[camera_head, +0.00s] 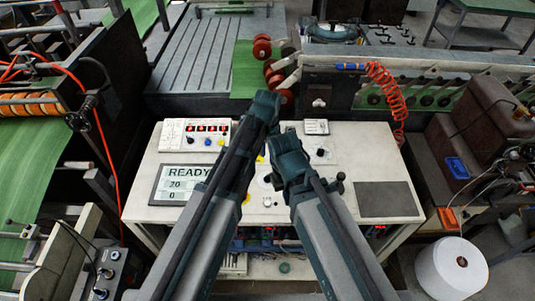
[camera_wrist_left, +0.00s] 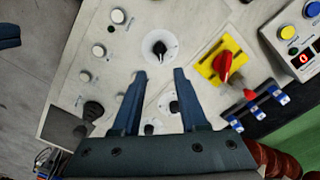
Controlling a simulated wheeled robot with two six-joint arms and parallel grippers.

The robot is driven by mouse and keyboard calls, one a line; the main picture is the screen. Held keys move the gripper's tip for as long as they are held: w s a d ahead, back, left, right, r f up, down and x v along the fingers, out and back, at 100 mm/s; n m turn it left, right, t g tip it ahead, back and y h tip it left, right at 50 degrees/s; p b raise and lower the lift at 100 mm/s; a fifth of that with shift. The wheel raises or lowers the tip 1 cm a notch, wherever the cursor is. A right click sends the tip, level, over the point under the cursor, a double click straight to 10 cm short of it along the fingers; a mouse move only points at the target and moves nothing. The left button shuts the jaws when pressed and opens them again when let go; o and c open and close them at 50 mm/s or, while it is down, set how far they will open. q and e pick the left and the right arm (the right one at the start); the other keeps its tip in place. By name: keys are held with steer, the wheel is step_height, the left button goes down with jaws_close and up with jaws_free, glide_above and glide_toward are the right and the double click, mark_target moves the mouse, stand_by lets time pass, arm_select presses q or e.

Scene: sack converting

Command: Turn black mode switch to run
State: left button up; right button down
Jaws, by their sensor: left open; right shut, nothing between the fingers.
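In the left wrist view a black knob (camera_wrist_left: 159,48) sits on a large round white dial, just beyond my left fingertips and roughly in line with the gap. Its white mark points up in that view. A smaller black knob (camera_wrist_left: 173,107) on a white dial lies between the open fingers in the picture. No label is readable. My left gripper (camera_wrist_left: 160,75) is open and empty, above the panel. In the head view, my left gripper (camera_head: 264,100) and arm hide part of the panel. My right gripper (camera_head: 289,132) is shut and empty, close beside it.
A red switch on a yellow plate (camera_wrist_left: 222,66) is right of the large dial in the wrist view. White buttons (camera_wrist_left: 98,51) and a black joystick (camera_wrist_left: 92,111) lie left. A READY screen (camera_head: 180,184) and display box (camera_head: 194,135) occupy the panel's left.

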arm_select(q)
step_height(320, 180, up, 3)
steer(key=shift+f+p, duration=0.15)
steer(key=shift+p, duration=0.65)
arm_select(e)
step_height(320, 180, up, 3)
steer(key=shift+f, duration=0.15)
